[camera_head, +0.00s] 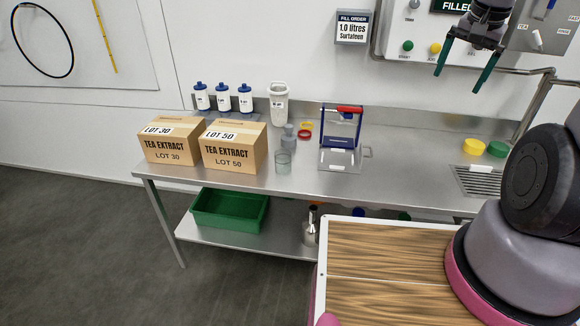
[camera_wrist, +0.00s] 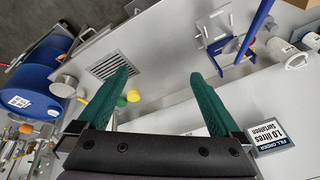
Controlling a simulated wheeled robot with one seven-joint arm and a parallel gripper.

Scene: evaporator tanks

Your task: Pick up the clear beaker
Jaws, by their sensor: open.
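The clear beaker (camera_head: 283,162) stands upright on the steel table, in front of a grey bottle and to the right of the LOT 50 box. My gripper (camera_head: 466,72) is open and empty, high at the upper right in front of the wall panel, far from the beaker. In the wrist view my gripper (camera_wrist: 160,90) shows two green fingers spread apart with nothing between them. I cannot make out the beaker in the wrist view.
Tea extract boxes (camera_head: 235,146), white bottles (camera_head: 223,97), a white jug (camera_head: 278,104), a grey bottle (camera_head: 289,137) and a blue frame with a red bar (camera_head: 341,127) stand around the beaker. Yellow and green caps (camera_head: 473,146) lie by a grate (camera_head: 478,180). A green bin (camera_head: 229,208) is below.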

